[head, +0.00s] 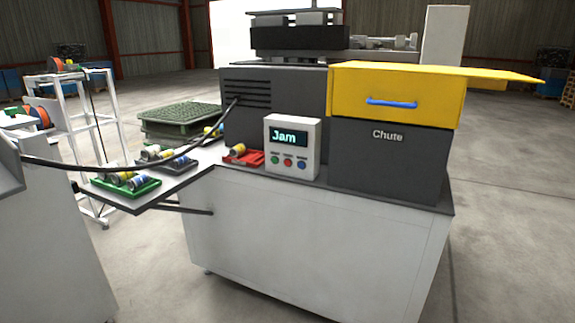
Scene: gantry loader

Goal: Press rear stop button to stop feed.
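A white control panel (293,147) stands on the front edge of the machine's grey top. Its screen (288,138) reads "Jam". Below the screen are a green button (275,160), a red button (288,162) and a blue button (302,163) in a row. No label on them is readable, and I cannot tell whether the red one is the rear stop button. The machine's back side is hidden behind the dark housing (270,115). Neither of my grippers is in view.
A dark box marked "Chute" (390,165) with a yellow top section (395,88) and blue handle (392,103) stands right of the panel. A side shelf (190,178) holds small trays of cylinders. A black cable crosses at left. The floor (510,240) at right is clear.

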